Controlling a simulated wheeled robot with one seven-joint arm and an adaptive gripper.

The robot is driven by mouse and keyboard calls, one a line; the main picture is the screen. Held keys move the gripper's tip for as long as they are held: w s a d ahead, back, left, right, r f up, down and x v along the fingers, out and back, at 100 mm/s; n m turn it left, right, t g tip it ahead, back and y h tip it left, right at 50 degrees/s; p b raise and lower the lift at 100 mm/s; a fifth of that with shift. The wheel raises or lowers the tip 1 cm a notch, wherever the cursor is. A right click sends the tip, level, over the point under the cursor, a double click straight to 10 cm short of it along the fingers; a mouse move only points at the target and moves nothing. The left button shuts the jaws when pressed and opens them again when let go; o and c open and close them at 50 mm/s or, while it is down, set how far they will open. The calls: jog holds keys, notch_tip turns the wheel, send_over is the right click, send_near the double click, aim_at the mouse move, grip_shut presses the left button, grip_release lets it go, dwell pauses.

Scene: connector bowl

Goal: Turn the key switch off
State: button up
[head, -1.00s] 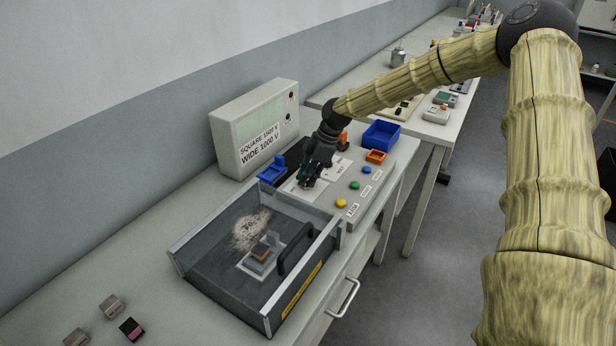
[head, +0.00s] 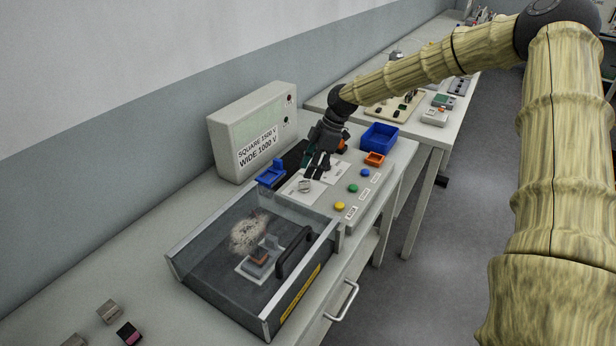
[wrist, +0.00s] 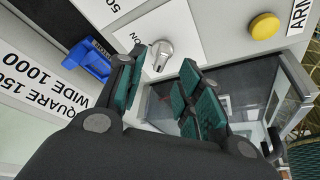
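The key switch is a small silver knob (head: 305,186) on a white plate on the grey control panel. In the wrist view the knob (wrist: 161,55) shows beyond and between the fingertips, near the word ON. My gripper (head: 317,168) hovers just behind and above the knob in the head view, apart from it. In the wrist view its teal-padded fingers (wrist: 158,82) are spread open with nothing between them. The exact angle of the knob is hard to read.
Yellow (head: 339,206), green (head: 353,188) and blue (head: 367,170) buttons line the panel's right side. A blue holder (head: 271,173) stands left of the plate. A clear-lidded box (head: 215,285) with a black handle is in front. A blue bin (head: 380,137) stands behind.

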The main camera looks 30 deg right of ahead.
jog(key=v, duration=0.6)
jog(key=shift+d+r, duration=0.2)
jog(key=shift+r, duration=0.05)
